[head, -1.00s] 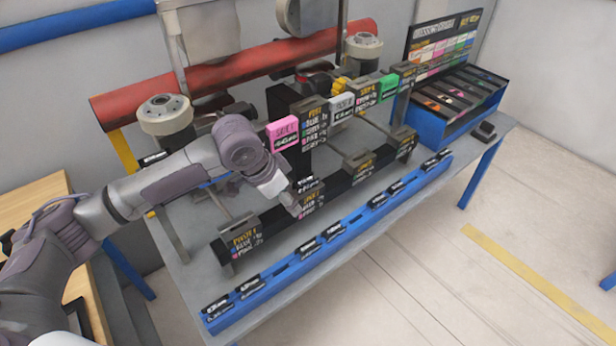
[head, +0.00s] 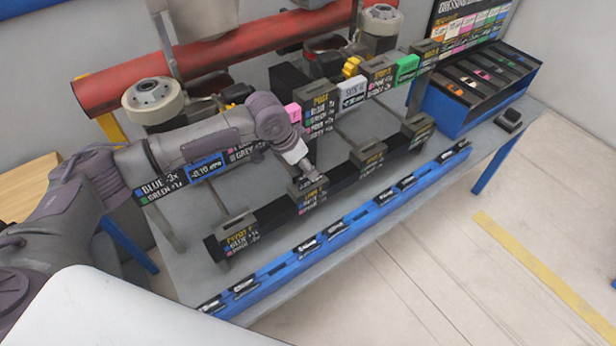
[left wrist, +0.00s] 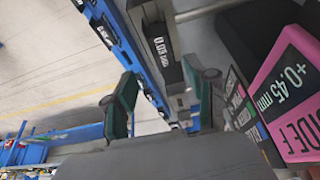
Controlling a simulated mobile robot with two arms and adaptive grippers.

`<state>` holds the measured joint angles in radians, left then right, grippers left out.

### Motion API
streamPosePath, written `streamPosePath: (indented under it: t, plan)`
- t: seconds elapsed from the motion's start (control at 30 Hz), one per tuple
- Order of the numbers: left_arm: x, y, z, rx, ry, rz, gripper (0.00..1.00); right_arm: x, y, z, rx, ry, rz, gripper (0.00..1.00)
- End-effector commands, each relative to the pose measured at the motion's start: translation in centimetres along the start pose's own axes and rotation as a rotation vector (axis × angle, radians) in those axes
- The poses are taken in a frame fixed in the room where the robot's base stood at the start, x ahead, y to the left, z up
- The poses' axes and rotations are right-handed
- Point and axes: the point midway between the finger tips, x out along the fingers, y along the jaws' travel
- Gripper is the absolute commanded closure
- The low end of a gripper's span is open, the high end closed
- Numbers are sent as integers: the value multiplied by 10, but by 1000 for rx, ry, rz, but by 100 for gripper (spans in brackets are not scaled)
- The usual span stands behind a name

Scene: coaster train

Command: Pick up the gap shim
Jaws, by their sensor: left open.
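Several small dark labelled pieces sit along the blue rail (head: 345,235) at the bench front in the head view. Which of them, if any, is the gap shim I cannot tell. In the left wrist view a dark piece labelled "0.05 mm" (left wrist: 157,45) sits in a grey holder, beyond and between my fingers. My left gripper (head: 312,174) is at the second post of the black bar (head: 338,180). In the left wrist view its green-tipped fingers (left wrist: 163,95) are spread apart with nothing between the tips. My right gripper is not in view.
A pink block labelled "+0.45 mm" (left wrist: 287,95) is close at the right of the wrist view. White (head: 352,92) and green (head: 406,68) blocks stand along the upper row. A blue-sided bin (head: 450,112) is at the bench's right end. Floor in front is clear.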

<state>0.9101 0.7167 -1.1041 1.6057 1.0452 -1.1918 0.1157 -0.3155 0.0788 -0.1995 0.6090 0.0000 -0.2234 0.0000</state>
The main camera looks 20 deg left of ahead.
Motion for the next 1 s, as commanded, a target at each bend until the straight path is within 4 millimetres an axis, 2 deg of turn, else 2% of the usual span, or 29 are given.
streamPosePath:
  t: [0.1, 0.2, 0.4, 0.67, 1.0]
  plan:
    - [10, -2, 3, -2, -4, 1, 44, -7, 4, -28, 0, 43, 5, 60]
    - [24, -6, 6, -2, -4, 1, 44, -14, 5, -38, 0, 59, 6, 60]
    - [49, -7, 7, 0, -1, 1, 44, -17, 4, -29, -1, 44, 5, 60]
    - [52, -7, 7, 0, 0, 1, 44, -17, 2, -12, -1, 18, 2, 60]
    - [52, -7, 7, 0, 0, 1, 100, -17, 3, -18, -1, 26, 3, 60]
